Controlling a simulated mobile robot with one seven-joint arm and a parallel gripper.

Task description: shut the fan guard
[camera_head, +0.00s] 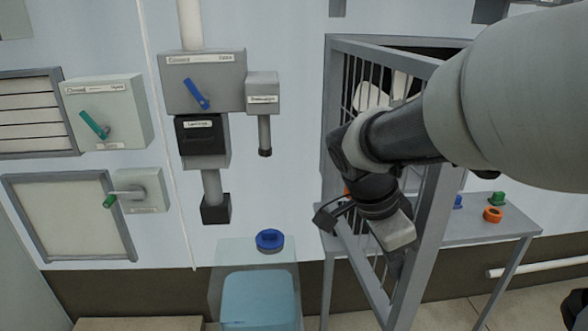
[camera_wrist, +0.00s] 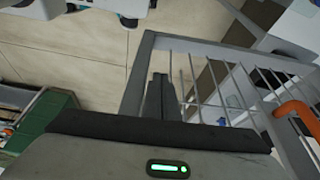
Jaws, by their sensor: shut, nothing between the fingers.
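The fan guard (camera_head: 433,190) is a grey rectangular frame with vertical bars. It stands swung out from the wall opening, with its left side near the wall and its right side toward me. White fan parts (camera_head: 372,97) show behind the bars. My gripper (camera_head: 396,262) is shut and empty, pointing down close to the guard's lower part. In the wrist view the shut fingers (camera_wrist: 160,85) lie beside the guard's frame rail (camera_wrist: 137,75); I cannot tell whether they touch it. An orange handle (camera_wrist: 295,108) shows at right. My arm hides part of the guard.
A grey side table (camera_head: 480,232) stands behind the guard, with an orange ring (camera_head: 493,214) and a green knob piece (camera_head: 497,198) on it. A clear tank (camera_head: 258,290) with a blue cap (camera_head: 269,239) stands left. Wall boxes with levers are further left.

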